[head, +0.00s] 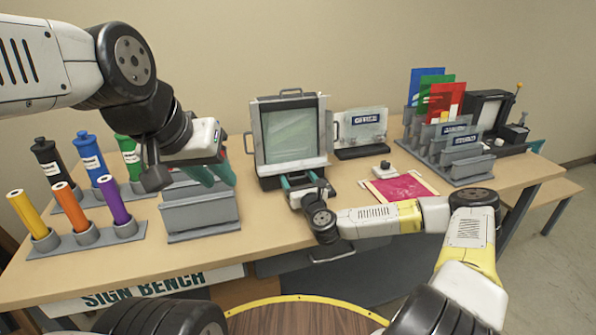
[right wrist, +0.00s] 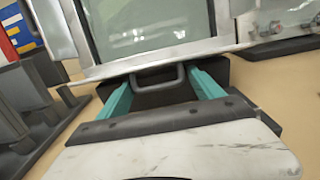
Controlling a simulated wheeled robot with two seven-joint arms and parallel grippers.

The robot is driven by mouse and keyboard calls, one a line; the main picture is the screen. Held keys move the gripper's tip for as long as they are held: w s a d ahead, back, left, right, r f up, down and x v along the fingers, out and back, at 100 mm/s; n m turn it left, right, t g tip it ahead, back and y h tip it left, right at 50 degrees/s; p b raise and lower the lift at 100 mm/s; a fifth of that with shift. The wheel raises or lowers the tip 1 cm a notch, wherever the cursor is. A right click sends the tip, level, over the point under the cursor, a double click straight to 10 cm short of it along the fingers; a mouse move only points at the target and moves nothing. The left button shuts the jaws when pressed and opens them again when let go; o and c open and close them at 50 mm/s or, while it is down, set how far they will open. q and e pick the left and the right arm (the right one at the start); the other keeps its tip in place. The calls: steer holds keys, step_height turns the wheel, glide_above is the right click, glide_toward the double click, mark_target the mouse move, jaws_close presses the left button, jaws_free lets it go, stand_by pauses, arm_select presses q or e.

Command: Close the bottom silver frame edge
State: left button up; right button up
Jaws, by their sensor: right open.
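The silver frame (head: 322,128) stands upright at the back middle of the bench around a pale green-grey glass panel. Its bottom silver edge (head: 291,167) runs above a black base; the edge also crosses the right wrist view (right wrist: 165,60). A dark handle (right wrist: 157,75) sits just below that edge. My right gripper (head: 300,180) is open in front of the base. In the right wrist view its teal fingers (right wrist: 160,90) are on either side of the handle, apart from each other. My left gripper (head: 210,175) is open and empty above a grey slotted rack (head: 200,215).
Coloured rolls (head: 68,205) and bottles (head: 90,160) stand at the left. A pink sheet (head: 400,187) lies right of my right gripper. A rack of coloured panels (head: 445,140) stands at the back right.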

steer(key=c, duration=1.1)
